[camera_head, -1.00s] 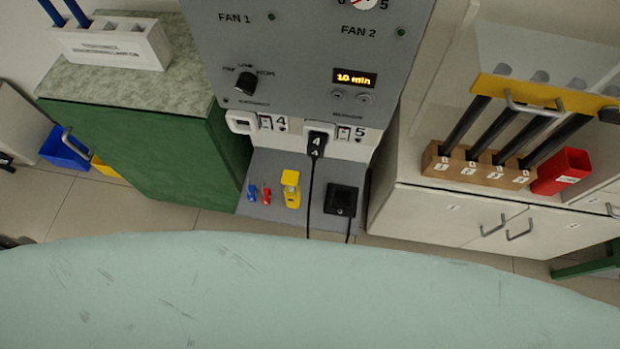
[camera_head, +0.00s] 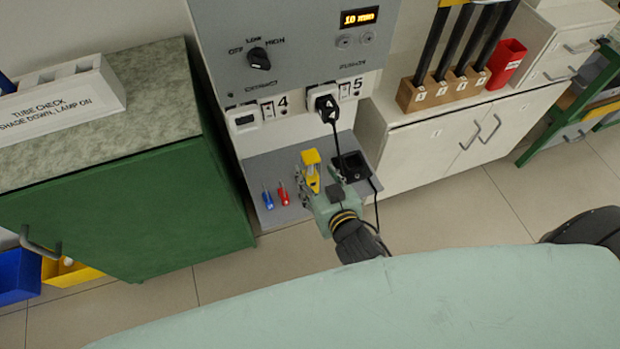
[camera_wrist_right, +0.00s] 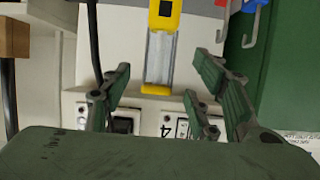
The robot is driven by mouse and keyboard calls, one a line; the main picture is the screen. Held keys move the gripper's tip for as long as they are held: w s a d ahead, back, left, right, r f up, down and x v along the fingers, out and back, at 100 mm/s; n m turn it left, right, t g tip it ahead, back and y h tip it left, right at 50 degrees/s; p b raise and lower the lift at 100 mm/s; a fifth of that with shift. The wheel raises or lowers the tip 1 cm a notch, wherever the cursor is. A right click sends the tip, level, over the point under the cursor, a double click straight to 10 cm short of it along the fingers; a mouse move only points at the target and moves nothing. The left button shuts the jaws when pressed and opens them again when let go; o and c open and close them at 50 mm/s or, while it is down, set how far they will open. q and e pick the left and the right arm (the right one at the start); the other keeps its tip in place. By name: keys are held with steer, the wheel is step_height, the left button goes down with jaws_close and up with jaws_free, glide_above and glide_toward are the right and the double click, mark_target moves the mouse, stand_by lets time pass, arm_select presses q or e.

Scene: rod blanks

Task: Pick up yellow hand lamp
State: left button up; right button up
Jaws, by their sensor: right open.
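The yellow hand lamp (camera_head: 311,172) is on the grey shelf (camera_head: 285,161) under the control panel in the head view. My right gripper (camera_head: 320,186) is at the lamp, its open fingers spread around the lamp's near part and hiding some of it. In the right wrist view the lamp (camera_wrist_right: 162,12), yellow with a pale strip, lies upright in the picture between the two open fingers of my right gripper (camera_wrist_right: 162,64). There is a visible gap on each side, and the gripper holds nothing. My left gripper is not in view.
A blue tool (camera_head: 267,198) and a red tool (camera_head: 284,194) are left of the lamp. A black box (camera_head: 350,166) is close on its right, and a black cable hangs from the plug (camera_head: 326,104). A green cabinet (camera_head: 130,205) stands left.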

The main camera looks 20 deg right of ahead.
mark_target(313, 170)
steer(key=shift+x, duration=1.15)
steer(key=x, duration=0.3)
steer(key=shift+w+f, duration=0.15)
steer(key=shift+f, duration=0.1)
steer(key=shift+w+f, duration=0.15)
steer(key=shift+w, duration=0.1)
steer(key=c, duration=0.7)
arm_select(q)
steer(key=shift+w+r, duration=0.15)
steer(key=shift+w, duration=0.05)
arm_select(e)
jaws_close()
